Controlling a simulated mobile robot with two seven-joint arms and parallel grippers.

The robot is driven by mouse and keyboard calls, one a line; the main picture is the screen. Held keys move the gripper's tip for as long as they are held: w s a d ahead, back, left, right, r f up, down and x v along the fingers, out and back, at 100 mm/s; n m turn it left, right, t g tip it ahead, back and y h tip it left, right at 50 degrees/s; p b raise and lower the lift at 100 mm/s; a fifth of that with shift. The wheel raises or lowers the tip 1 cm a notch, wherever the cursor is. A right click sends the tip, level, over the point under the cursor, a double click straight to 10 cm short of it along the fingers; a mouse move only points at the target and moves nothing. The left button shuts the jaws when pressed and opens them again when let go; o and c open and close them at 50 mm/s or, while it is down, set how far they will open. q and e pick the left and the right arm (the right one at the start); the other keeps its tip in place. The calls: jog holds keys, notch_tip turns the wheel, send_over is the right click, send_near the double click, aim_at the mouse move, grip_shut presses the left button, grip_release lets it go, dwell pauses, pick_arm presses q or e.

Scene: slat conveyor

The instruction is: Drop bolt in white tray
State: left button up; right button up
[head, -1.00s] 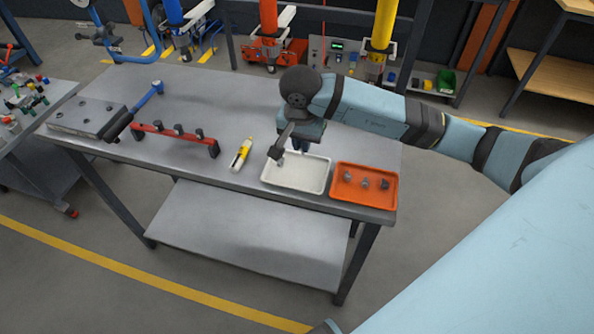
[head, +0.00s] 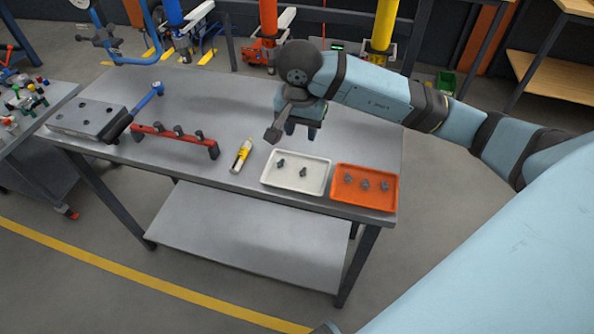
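The white tray (head: 296,189) sits near the front edge of the metal table, with two small dark grey bolts in it: one at the left (head: 281,163) and one near the middle (head: 303,172). Right beside it is an orange tray (head: 363,201) holding three similar grey bolts (head: 366,185). My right gripper (head: 301,132) is raised above the table, just behind the white tray in the picture. Its two fingers are apart, with nothing seen between them. My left gripper is out of view.
A yellow and white bottle-like item (head: 241,156) lies left of the white tray. Further left are a red rack (head: 172,134) with dark knobs and a grey plate (head: 88,118) with a blue-and-black handled tool (head: 133,110). The table's back middle is clear.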

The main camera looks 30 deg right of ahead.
notch_tip(320, 180, up, 8)
jog(key=shift+s+a+r, duration=0.25)
jog(key=shift+s+a, duration=0.05)
jog(key=shift+a, duration=0.1)
